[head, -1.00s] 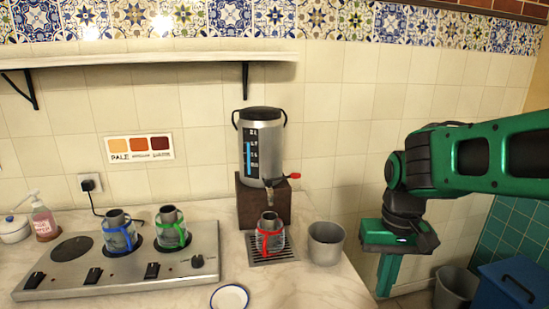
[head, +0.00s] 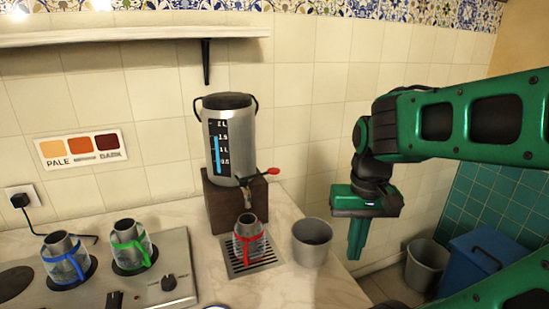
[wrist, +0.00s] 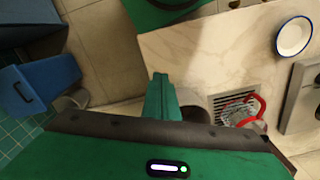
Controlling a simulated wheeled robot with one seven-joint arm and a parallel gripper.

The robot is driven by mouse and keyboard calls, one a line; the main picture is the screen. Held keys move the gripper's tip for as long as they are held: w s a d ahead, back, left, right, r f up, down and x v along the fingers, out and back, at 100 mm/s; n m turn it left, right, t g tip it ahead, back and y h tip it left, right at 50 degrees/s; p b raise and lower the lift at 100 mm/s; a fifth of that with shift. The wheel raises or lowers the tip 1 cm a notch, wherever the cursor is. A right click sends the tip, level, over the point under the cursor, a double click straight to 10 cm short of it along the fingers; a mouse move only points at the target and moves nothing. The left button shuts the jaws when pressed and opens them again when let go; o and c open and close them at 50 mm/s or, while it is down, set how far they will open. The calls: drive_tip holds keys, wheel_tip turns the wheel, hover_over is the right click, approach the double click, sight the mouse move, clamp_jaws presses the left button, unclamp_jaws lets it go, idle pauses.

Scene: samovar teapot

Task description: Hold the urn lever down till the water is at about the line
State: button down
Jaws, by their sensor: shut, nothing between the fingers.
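The steel urn (head: 235,155) stands on a dark wooden block (head: 222,205) against the wall, with a lit blue level gauge on its front. Its lever with a red knob (head: 272,171) sticks out to the right above the tap (head: 248,198). A glass pot with a red band (head: 249,238) stands upright on the drip grate (head: 255,257) under the tap. A line or water inside it is too small to make out. My gripper (head: 356,240) is shut and empty, right of the lever and apart from it; it also shows in the wrist view (wrist: 161,98).
A grey bin (head: 312,243) stands on the counter between the grate and my gripper. Pots with blue (head: 65,262) and green (head: 131,248) bands sit on the hotplate (head: 180,260) at left. A blue-rimmed dish (wrist: 294,36) lies on the counter. A shelf (head: 130,35) runs above.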

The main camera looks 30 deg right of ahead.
drive_tip(key=w+a+r+m, duration=0.2)
drive_tip(key=w+r+m, duration=0.5)
drive_tip(key=w+r, duration=0.7)
wheel_tip(320, 180, up, 12)
drive_tip(key=m, duration=0.6)
hover_over(274, 170)
drive_tip(key=shift+w+a+r, duration=0.1)
drive_tip(key=shift+w+r, duration=0.15)
drive_tip(key=shift+f, duration=0.1)
wheel_tip(274, 170, down, 14)
drive_tip(key=shift+s, duration=0.15)
